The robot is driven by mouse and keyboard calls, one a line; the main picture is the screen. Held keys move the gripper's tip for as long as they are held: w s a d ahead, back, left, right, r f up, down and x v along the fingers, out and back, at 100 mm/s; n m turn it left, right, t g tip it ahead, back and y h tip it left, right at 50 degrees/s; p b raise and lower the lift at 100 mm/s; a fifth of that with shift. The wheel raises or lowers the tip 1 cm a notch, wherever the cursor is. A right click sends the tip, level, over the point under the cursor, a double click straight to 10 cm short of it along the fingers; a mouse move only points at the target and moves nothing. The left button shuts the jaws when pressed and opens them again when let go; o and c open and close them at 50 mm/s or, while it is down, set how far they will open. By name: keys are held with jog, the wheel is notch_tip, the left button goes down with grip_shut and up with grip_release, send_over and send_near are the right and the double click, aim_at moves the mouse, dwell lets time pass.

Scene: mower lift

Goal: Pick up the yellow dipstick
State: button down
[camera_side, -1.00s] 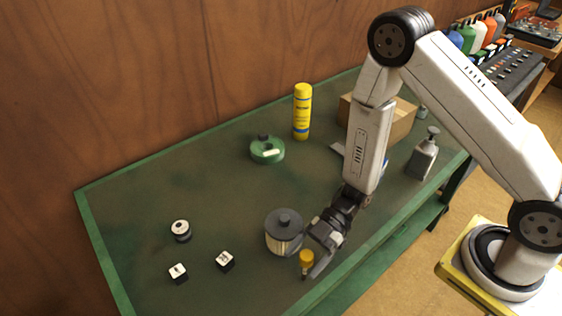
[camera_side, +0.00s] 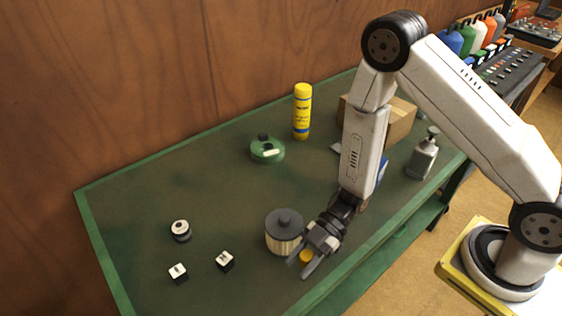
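The yellow dipstick (camera_side: 306,257) is at the front part of the green table, to the right of the cylindrical filter. Only its round yellow top shows, between the fingers of my gripper (camera_side: 302,267). My gripper is open, with one finger on each side of the yellow top. I cannot tell whether either finger touches it. The lower part of the dipstick is hidden.
A dark-lidded filter (camera_side: 284,232) stands close beside my gripper on the left. Small black-and-white blocks (camera_side: 225,261) lie farther left. A green round can (camera_side: 267,149), a yellow spray can (camera_side: 302,112), a cardboard box (camera_side: 402,120) and a grey bottle (camera_side: 424,155) stand farther back.

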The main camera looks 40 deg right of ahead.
jog(key=shift+r, duration=0.1)
dwell(0.3)
jog(key=shift+r, duration=4.9)
jog(key=shift+d, duration=0.1)
